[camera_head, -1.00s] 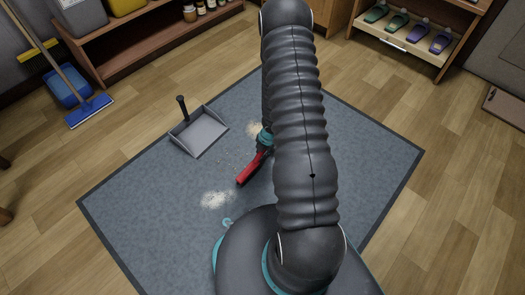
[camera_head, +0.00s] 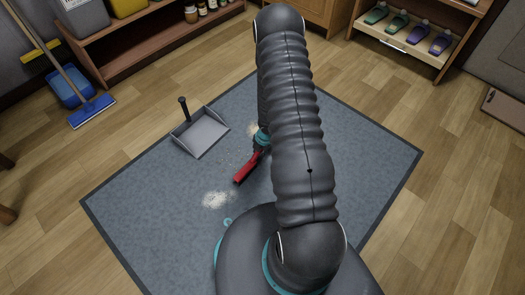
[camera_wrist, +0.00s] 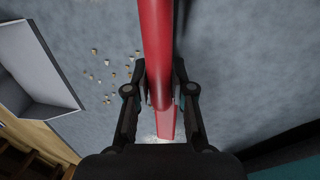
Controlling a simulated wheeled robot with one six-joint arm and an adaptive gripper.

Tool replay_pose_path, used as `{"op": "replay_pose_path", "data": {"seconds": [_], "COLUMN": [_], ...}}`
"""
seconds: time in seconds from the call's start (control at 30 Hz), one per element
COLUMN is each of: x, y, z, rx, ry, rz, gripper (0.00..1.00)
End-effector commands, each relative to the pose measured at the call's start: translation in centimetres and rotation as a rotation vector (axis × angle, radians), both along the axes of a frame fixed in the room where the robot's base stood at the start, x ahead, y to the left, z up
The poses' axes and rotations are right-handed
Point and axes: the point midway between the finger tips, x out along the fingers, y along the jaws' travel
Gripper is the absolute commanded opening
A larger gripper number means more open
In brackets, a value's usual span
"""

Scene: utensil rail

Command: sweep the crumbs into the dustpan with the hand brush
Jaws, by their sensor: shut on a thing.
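My gripper (camera_wrist: 160,95) is shut on the red hand brush (camera_wrist: 157,40), with a finger on each side of its handle. In the head view the brush (camera_head: 246,168) is held low over the grey mat, partly hidden by my arm; I cannot tell if it touches the mat. The grey dustpan (camera_head: 203,134) lies on the mat to the upper left of the brush, its black handle upright. It also shows at the left of the wrist view (camera_wrist: 35,65). Scattered crumbs (camera_wrist: 110,70) lie between brush and dustpan. Another pale patch (camera_head: 252,129) shows beside my arm.
The grey mat (camera_head: 140,215) has free room at its left.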

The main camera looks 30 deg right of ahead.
Motion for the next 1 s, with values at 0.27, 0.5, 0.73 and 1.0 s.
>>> {"op": "replay_pose_path", "data": {"seconds": [0.27, 0.5, 0.73, 1.0], "x": [1.8, 2.4, 3.4, 4.7], "y": [0.8, 1.1, 1.5, 2.1], "z": [0.5, 0.2, 0.6, 0.6], "rx": [0.0, 0.0, 0.0, 0.0], "ry": [0.001, 0.0, 0.0, 0.0], "rz": [0.0, -0.001, 0.0, 0.0], "gripper": [0.0, 0.0, 0.0, 0.0]}}
